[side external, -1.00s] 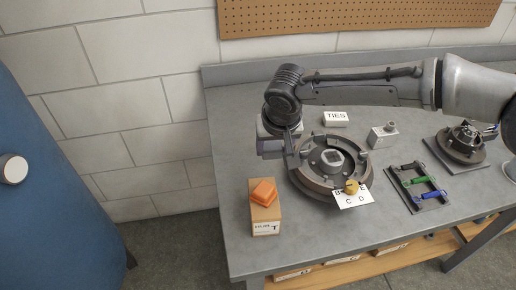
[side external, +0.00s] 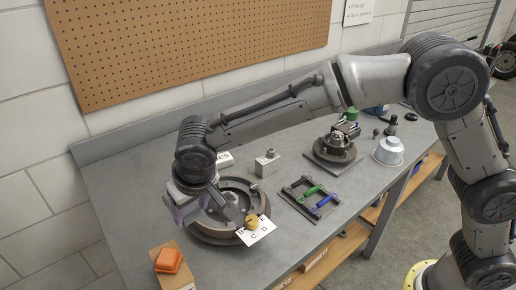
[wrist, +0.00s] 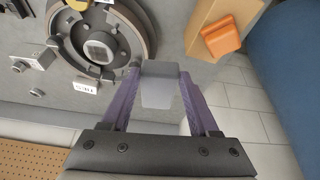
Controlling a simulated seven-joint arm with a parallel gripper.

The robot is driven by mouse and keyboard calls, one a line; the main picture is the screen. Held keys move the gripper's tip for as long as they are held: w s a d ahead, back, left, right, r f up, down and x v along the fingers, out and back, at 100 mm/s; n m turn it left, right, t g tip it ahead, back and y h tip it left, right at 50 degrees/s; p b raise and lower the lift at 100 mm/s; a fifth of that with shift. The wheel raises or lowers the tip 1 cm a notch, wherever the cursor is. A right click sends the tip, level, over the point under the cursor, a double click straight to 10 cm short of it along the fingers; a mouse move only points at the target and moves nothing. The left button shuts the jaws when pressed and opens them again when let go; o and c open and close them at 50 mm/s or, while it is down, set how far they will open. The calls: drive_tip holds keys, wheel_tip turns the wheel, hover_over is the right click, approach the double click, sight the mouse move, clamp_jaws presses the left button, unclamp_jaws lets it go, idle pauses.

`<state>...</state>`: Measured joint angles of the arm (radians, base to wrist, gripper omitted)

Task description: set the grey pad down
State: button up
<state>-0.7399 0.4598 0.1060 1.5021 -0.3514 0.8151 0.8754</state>
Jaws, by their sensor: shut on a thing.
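My gripper (wrist: 160,72) is shut on the grey pad (wrist: 157,95), which sits between its two purple fingers in the wrist view. In the side view my gripper (side external: 218,207) hangs over the left part of the round brake drum (side external: 190,232). The pad is hard to pick out there against the grey parts. In the wrist view the drum (wrist: 148,38) lies to the upper left of the pad. I cannot tell how high the pad is above the bench.
A wooden box (side external: 165,250) with an orange block (side external: 169,261) stands at the front left. A lettered white card (side external: 257,231) and yellow knob (side external: 251,221) are at the drum's front. A clamp rack (side external: 310,199) and grey knobbed block (side external: 267,164) lie right of the drum.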

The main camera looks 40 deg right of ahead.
drive_tip(key=w+d+m+h, duration=0.1)
drive_tip(key=w+d+m, duration=0.25)
drive_tip(key=d, duration=1.45)
drive_tip(key=w+d+m+h, duration=0.15)
drive_tip(key=w+d, duration=0.25)
drive_tip(key=d, duration=1.5)
drive_tip(key=shift+y, duration=0.45)
drive_tip(key=w+f, duration=0.2)
drive_tip(key=w, duration=0.2)
drive_tip(key=w+f, duration=0.3)
drive_tip(key=w, duration=0.1)
drive_tip(key=w+d+f, duration=0.1)
drive_tip(key=w+f, duration=0.1)
drive_tip(key=w, duration=0.2)
drive_tip(key=shift+w+d+f, duration=0.1)
drive_tip(key=shift+w+f, duration=0.25)
drive_tip(key=shift+f, duration=0.05)
drive_tip(key=shift+w+f, duration=0.45)
drive_tip(key=shift+f, duration=0.1)
drive_tip(key=shift+w+f, duration=0.1)
drive_tip(key=shift+f, duration=1.5)
drive_tip(key=shift+f, duration=0.1)
drive_tip(key=o, duration=1.3)
drive_tip(key=shift+o, duration=0.2)
